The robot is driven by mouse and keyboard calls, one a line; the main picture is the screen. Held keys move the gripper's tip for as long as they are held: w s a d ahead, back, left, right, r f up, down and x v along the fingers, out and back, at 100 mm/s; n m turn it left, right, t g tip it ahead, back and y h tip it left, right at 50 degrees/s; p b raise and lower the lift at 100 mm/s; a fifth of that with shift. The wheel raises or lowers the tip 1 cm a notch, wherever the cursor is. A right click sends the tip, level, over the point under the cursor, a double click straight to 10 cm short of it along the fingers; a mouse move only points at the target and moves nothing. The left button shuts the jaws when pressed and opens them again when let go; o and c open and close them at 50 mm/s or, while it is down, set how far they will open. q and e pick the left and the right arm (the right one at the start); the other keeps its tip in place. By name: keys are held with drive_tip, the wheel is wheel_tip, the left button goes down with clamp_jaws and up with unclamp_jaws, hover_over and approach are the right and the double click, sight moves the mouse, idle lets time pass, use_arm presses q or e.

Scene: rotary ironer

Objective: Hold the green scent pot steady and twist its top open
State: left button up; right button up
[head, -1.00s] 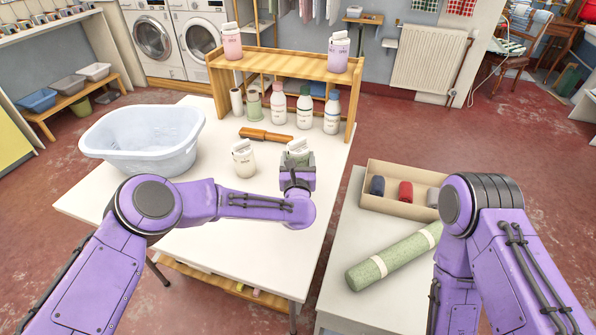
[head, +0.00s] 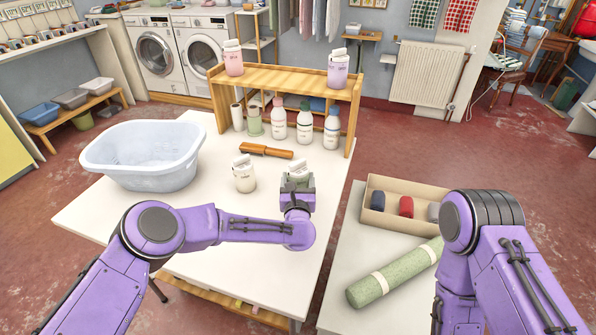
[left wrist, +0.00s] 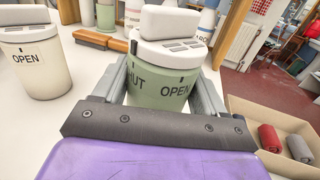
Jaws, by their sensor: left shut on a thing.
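The green scent pot (left wrist: 160,92) stands upright on the white table, with a white top (left wrist: 168,50) that carries a raised white block. Its side shows the word OPEN and part of another word ending in UT; the rest is behind a finger. My left gripper (head: 298,182) is shut on the green body, one finger on each side, below the top. In the head view the gripper hides most of the pot, and its pale top (head: 298,168) shows above. My right gripper is out of view; only my right arm shows.
A cream pot (head: 244,175) marked OPEN stands left of the green one. A wooden-handled brush (head: 265,150), several bottles (head: 305,126) and a wooden shelf (head: 290,82) are behind. A blue-white basin (head: 143,155) is at left; an open box (head: 395,218) and green roll (head: 395,273) are at right.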

use_arm(q)
drive_tip(key=shift+s+r, duration=0.1)
drive_tip(key=shift+f, duration=1.3)
drive_tip(key=shift+f, duration=0.15)
drive_tip(key=o, duration=0.9)
drive_tip(key=shift+r, duration=0.25)
drive_tip(key=c, duration=1)
